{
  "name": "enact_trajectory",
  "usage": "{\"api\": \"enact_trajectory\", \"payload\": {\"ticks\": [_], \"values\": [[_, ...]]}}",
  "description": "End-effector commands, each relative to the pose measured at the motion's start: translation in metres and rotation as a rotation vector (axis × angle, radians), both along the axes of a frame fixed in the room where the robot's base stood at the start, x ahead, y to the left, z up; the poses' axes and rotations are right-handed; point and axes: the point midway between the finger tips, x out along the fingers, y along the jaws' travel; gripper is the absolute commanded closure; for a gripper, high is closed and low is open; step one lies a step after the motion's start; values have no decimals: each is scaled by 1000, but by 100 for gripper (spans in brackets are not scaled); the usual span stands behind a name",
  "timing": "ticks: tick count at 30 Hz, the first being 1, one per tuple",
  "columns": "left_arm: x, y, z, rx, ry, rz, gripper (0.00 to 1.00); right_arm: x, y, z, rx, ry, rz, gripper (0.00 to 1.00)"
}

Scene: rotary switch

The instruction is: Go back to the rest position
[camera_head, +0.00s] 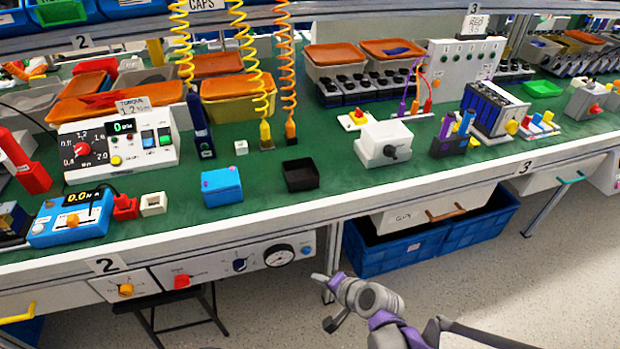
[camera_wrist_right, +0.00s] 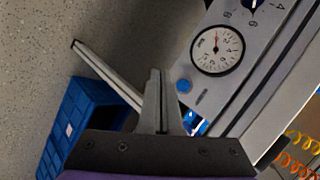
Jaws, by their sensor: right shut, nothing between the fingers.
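My right gripper (camera_head: 322,279) comes in from the lower right in the head view. It is below the bench front, near the control panel's right end, and I see nothing held in it. In the right wrist view its fingers (camera_wrist_right: 160,75) are together and empty, with the panel (camera_wrist_right: 190,65) behind them. The panel has a round dial gauge (camera_head: 279,256) and a dark blue rotary knob (camera_head: 239,265). The gauge also shows in the wrist view (camera_wrist_right: 217,50). I cannot tell the distance to the panel. My left gripper is in neither view.
A green-topped bench (camera_head: 265,195) crosses the view, with meters, boxes, bins and coiled cords on it. Blue crates (camera_head: 385,258) stand below, right of the panel. A bench leg (camera_head: 331,245) is close to my right gripper. Speckled floor (camera_head: 480,265) is open at lower right.

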Motion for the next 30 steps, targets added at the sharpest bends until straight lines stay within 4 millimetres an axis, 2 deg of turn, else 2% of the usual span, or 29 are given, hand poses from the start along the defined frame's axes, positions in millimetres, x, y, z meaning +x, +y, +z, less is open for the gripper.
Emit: {"api": "enact_trajectory", "payload": {"ticks": [5, 8, 11, 18, 24, 30], "values": [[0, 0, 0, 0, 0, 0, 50, -4, -3, 3, -16, -2, 7, 100], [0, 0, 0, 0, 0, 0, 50, -16, -14, 11, -77, -5, 37, 100], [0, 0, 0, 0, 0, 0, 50, -41, -35, 22, -188, -8, 91, 100], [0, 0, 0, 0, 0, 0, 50, -120, -95, 41, -505, 13, 256, 100], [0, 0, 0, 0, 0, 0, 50, -174, -133, 43, -695, 50, 362, 100], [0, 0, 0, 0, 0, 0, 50, -217, -162, 42, -839, 94, 444, 100]]}}
